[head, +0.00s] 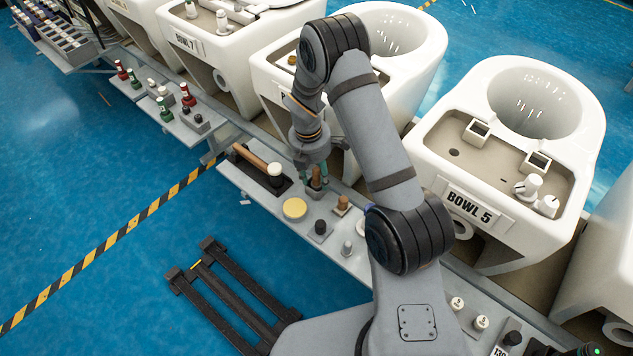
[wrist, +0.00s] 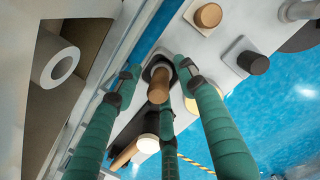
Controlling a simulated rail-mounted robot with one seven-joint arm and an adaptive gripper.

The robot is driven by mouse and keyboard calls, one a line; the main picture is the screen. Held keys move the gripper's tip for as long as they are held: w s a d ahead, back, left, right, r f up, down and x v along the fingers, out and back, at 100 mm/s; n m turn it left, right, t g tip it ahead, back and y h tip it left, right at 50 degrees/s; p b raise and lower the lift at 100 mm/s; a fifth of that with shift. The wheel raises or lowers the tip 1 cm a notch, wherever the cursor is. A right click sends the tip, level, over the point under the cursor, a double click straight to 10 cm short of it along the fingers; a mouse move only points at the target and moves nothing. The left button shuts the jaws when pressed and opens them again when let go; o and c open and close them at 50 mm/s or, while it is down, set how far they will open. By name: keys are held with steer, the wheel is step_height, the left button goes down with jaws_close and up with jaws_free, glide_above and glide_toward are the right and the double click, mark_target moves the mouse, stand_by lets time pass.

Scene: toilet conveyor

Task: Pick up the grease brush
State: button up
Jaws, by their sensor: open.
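An upright brown-handled piece (head: 316,183), which looks like the grease brush, stands in a dark holder on the grey shelf (head: 263,205) below the bowls. In the wrist view its round handle end (wrist: 158,82) shows between my green fingers, and its lower part is hidden in the holder. My gripper (head: 317,174) points down right over it in the head view. The fingers are open and spread around the handle. I cannot tell whether any finger touches it.
A wooden-handled mallet (head: 256,161) with a pale head lies close on the left. The bowl 5 fixture (head: 480,214) stands to the right.

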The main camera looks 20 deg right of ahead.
jaws_close()
stand_by(0.5)
